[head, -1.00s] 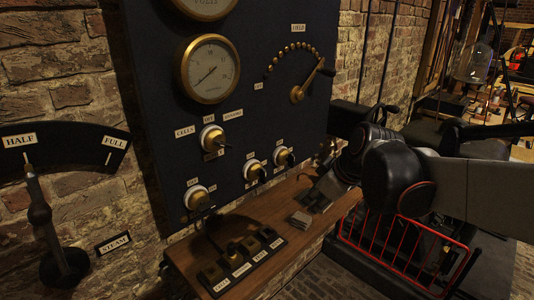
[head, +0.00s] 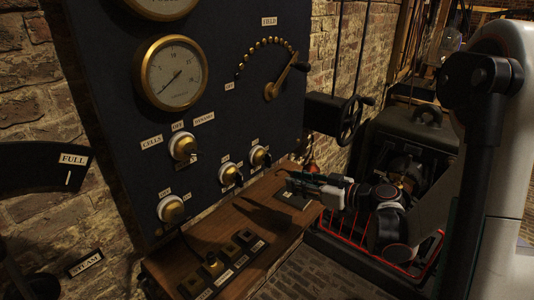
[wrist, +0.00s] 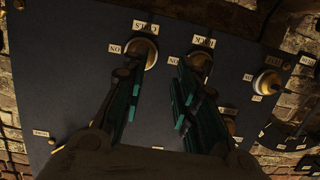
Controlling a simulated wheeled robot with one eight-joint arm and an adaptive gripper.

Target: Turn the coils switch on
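The coils switch is a brass-and-white knob (wrist: 146,50) on the dark panel, with an upside-down COILS label beside it in the wrist view. In the head view it appears to be the right knob (head: 260,157) of the lower row; its label is too small to read there. My gripper (head: 292,182) is in front of the panel's lower right, over the wooden shelf. In the wrist view my gripper (wrist: 160,75) is open and empty. Its left fingertip overlaps the view just below the coils knob; contact cannot be told. The lever's position is unclear.
A neighbouring knob (wrist: 201,62) sits close to the right finger. The cells/dynamo knob (head: 182,147) and the field lever (head: 272,90) are higher on the panel. The wooden shelf (head: 225,225) juts out below, with a labelled key block (head: 232,262).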

